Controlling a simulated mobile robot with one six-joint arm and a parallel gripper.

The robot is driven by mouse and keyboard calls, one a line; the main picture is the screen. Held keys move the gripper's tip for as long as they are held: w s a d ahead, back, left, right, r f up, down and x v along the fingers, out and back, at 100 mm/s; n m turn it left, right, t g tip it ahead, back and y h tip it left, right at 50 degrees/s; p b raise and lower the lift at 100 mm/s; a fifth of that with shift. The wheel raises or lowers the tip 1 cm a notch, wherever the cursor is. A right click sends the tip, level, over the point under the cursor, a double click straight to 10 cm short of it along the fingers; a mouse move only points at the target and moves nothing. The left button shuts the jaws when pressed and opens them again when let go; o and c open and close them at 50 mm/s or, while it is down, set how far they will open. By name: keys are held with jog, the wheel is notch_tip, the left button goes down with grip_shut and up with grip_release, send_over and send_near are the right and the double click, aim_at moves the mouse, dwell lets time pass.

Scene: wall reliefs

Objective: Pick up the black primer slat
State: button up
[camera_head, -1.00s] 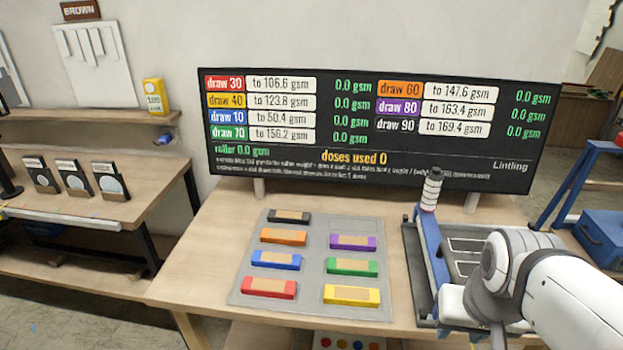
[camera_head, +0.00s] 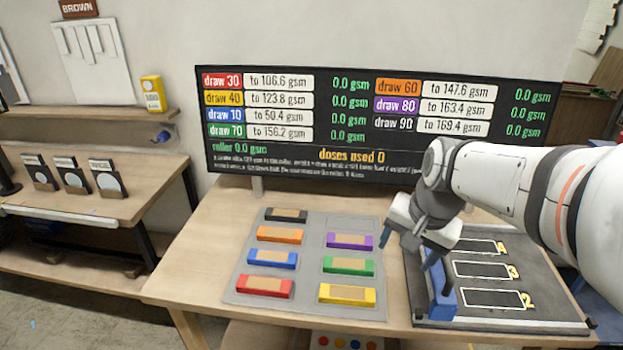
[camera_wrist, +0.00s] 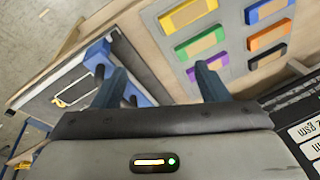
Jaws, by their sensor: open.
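The black primer slat (camera_head: 286,215), with a tan label on top, lies at the far left of the grey mat (camera_head: 352,222) in the head view. In the wrist view the black slat (camera_wrist: 267,57) is at the right, beyond the right finger. My gripper (camera_head: 408,252) is open and empty, above the table between the mat's right edge and the dark tray. In the wrist view my gripper (camera_wrist: 162,76) has its fingers wide apart with nothing between them. The right finger is close to the purple slat (camera_wrist: 206,63) in that picture.
Orange (camera_head: 280,235), blue (camera_head: 272,259), red (camera_head: 265,287), purple (camera_head: 349,242), green (camera_head: 348,265) and yellow (camera_head: 347,294) slats lie on the mat. A dark tray (camera_head: 545,322) with numbered outlines and a blue stand (camera_head: 441,296) is at right. A display board (camera_head: 290,150) stands behind.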

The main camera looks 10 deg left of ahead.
jog(key=w+a+m+y, duration=0.1)
jog(key=w+a+m, duration=0.45)
jog(key=w, duration=0.65)
jog(key=m+g+y, duration=0.1)
jog(key=m+y, duration=0.2)
jog(key=m, duration=0.7)
send_near(288, 213)
jog(key=shift+w+d+f+b, duration=0.1)
jog(key=shift+w+f+b, duration=0.1)
jog(key=shift+f+b, duration=0.25)
jog(key=x, duration=0.4)
jog(key=p+x, duration=0.1)
jog(key=x, duration=0.3)
jog(key=shift+s+a+r, duration=0.1)
jog(key=shift+s+a, duration=0.1)
jog(key=shift+a, duration=0.15)
jog(key=shift+c, duration=0.6)
jog(key=shift+d, duration=0.1)
jog(key=c, duration=1.1)
